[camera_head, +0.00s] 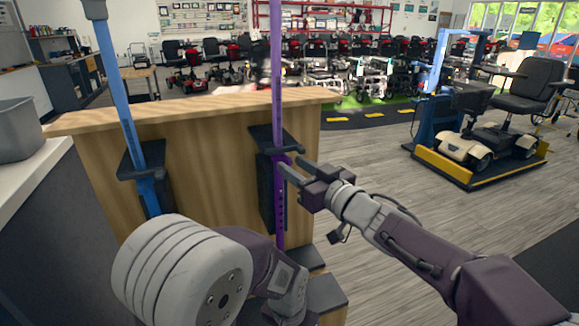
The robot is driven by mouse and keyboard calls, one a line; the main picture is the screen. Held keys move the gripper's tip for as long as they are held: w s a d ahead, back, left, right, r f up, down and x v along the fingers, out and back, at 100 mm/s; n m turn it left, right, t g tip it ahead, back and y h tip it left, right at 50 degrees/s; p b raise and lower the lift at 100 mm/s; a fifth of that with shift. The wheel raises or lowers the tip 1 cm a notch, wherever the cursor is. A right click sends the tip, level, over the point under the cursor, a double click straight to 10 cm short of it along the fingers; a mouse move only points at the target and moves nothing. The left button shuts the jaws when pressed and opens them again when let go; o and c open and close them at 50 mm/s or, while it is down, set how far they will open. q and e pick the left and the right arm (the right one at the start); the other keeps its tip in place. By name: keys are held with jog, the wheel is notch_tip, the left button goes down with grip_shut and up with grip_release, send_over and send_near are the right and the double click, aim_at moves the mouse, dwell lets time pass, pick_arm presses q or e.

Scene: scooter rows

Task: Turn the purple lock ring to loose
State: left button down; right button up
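A purple pole (277,80) stands upright against the front of a wooden counter, passing through a black bracket (262,138). A purple ring-like part (283,158) sits around the pole just below the bracket; its markings are too small to read. My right gripper (290,166) comes in from the right at the ring's height. Its two dark fingers are apart, with their tips beside the pole and nothing visibly held. I cannot tell whether a fingertip touches the ring. My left arm fills the lower left foreground, and its gripper fingers do not show.
A blue pole (122,90) stands in a similar black bracket (143,160) to the left. The wooden counter (200,180) is behind both. A grey bin (15,130) rests on a side counter.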

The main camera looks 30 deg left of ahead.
jog(key=shift+x, duration=1.3)
grip_shut()
jog(key=shift+r+p, duration=0.2)
jog(key=shift+p, duration=0.15)
jog(key=n+g+p, duration=0.1)
jog(key=p, duration=0.2)
jog(key=n+g+y+p, duration=0.1)
jog(key=g+p, duration=0.1)
jog(key=p, duration=0.1)
jog(key=w+n+g+p, duration=0.1)
jog(key=p, duration=0.3)
jog(key=shift+d+f, duration=0.15)
jog(key=shift+d, duration=0.1)
grip_release()
